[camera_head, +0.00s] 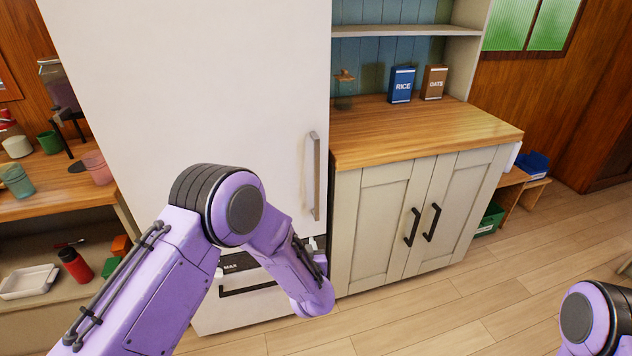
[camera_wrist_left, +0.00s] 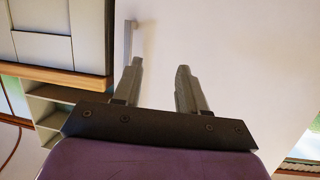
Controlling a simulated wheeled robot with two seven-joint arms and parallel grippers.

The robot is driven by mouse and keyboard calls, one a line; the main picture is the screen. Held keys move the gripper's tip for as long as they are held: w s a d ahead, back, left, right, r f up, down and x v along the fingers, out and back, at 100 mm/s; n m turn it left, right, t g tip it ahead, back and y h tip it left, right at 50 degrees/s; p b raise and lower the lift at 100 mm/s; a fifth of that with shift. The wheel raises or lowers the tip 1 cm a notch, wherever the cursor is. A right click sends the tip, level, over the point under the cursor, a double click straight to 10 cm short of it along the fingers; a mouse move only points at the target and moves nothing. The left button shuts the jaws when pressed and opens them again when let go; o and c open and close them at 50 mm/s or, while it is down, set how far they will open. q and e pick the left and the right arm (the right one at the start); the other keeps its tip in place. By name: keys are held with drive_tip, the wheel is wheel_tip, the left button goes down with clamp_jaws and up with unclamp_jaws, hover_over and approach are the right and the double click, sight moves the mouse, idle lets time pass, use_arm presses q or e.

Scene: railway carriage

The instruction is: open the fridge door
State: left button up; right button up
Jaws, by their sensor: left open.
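The white fridge (camera_head: 200,90) stands upright with its door shut. Its long vertical metal handle (camera_head: 314,176) is near the right edge of the door. A lower drawer with a dark handle (camera_head: 245,290) is partly behind my left arm. In the left wrist view my left gripper (camera_wrist_left: 159,78) is open and empty, facing the white fridge front (camera_wrist_left: 220,40). The fridge handle (camera_wrist_left: 128,40) shows just beyond the left finger, not between the fingers. In the head view my left forearm hides most of the gripper. My right gripper is out of view.
A cabinet with a wooden top (camera_head: 420,130) stands right of the fridge, carrying a rice box (camera_head: 401,85) and an oats box (camera_head: 434,82). Left shelves hold cups and a red bottle (camera_head: 75,265). The floor (camera_head: 480,300) in front is clear.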

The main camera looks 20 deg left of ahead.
use_arm(q)
drive_tip(key=w+d+r+n+t+y+b, duration=0.1)
drive_tip(key=w+d+r+y, duration=0.15)
drive_tip(key=w+r, duration=0.35)
drive_tip(key=n+b, duration=0.1)
approach(317, 169)
drive_tip(key=f, duration=0.1)
drive_tip(key=shift+t+y, duration=0.35)
drive_tip(key=shift+t, duration=0.05)
drive_tip(key=p+x, duration=0.1)
drive_tip(key=x, duration=0.8)
drive_tip(key=shift+w+a, duration=0.15)
drive_tip(key=shift+w, duration=0.2)
drive_tip(key=shift+w+a, duration=0.25)
drive_tip(key=shift+w, duration=0.2)
clamp_jaws()
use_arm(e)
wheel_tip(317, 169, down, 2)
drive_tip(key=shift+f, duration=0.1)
